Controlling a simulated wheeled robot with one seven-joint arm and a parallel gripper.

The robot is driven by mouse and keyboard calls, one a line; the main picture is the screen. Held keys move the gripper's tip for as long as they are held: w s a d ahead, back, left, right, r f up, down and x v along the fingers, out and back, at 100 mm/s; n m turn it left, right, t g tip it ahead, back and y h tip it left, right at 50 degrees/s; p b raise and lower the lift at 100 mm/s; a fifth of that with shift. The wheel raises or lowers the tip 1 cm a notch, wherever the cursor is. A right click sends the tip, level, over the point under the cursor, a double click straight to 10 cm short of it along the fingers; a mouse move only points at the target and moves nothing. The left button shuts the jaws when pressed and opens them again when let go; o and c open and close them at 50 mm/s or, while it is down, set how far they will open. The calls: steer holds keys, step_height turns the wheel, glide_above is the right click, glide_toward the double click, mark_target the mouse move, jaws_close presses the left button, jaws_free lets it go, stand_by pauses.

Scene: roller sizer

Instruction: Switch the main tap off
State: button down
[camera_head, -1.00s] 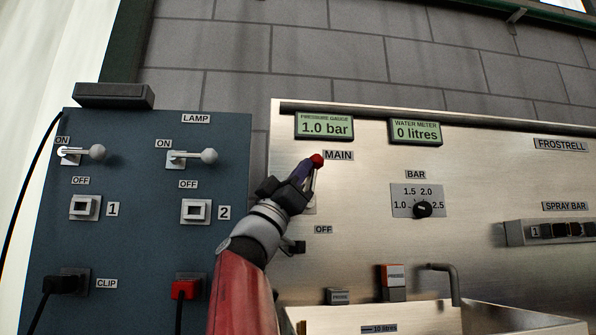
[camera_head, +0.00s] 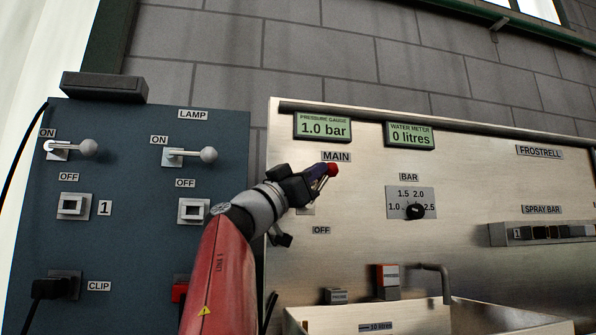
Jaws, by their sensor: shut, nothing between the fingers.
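The OFF label (camera_head: 321,230) is lower on the panel. My gripper (camera_head: 322,171) is shut, reaching from the lower left with its fingertips at the left side of the knob. I cannot tell whether they touch it. The pressure gauge (camera_head: 323,127) reads 1.0 bar and the water meter (camera_head: 410,135) reads 0 litres.
Right of the tap are a BAR dial (camera_head: 414,211) and a spray bar switch row (camera_head: 545,233). A steel basin (camera_head: 420,315) with a spout (camera_head: 440,282) is below.

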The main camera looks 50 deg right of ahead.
steer(key=shift+s+d+f+m+y, duration=0.15)
steer(key=shift+s+d+m+y, duration=0.5)
steer(key=shift+d+y, duration=0.15)
steer(key=shift+s+d+f+m+y, duration=0.25)
steer(key=shift+s+d+f+y, duration=0.35)
steer(key=shift+d+f+y, duration=0.1)
steer(key=shift+s+d+f, duration=0.1)
steer(key=shift+f, duration=0.05)
steer(key=shift+f+p, duration=0.1)
steer(key=shift+p, duration=0.2)
steer(key=shift+s+d+f+m+y+p, duration=0.25)
steer(key=shift+f+m+y+p, duration=0.15)
steer(key=shift+y, duration=0.3)
stand_by(0.8)
